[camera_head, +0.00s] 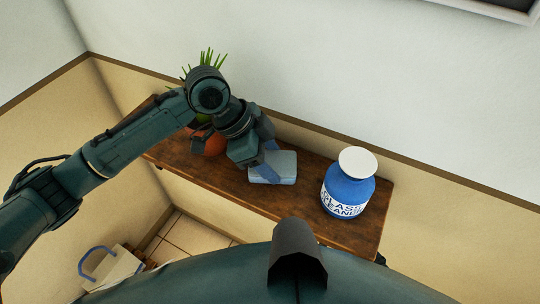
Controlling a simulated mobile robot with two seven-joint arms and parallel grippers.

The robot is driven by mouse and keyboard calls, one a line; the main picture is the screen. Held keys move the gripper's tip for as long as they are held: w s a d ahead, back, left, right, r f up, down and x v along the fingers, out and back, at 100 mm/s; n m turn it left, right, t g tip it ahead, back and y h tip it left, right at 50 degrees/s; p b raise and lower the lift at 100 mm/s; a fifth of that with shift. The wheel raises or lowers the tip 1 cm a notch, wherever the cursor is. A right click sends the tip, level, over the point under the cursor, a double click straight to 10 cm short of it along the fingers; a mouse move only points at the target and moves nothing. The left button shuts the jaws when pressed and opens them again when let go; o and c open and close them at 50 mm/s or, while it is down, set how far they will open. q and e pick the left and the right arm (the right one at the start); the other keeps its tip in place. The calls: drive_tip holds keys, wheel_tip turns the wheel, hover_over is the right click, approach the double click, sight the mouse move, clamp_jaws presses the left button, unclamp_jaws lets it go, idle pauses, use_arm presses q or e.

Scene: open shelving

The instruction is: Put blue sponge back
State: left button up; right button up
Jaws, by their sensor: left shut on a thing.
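The gripper body and wrist hide the sponge's upper left part. My right gripper is not in view.
A blue glass cleaner bottle (347,190) with a white lid stands on the shelf to the right of the sponge. A green plant in a reddish pot (213,146) stands behind my left wrist. A pale box with a blue handle (112,269) is low at left. A wall runs behind the shelf.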

use_arm(q)
drive_tip(key=o, duration=1.3)
drive_tip(key=v, duration=1.2)
drive_tip(key=shift+r, duration=0.1)
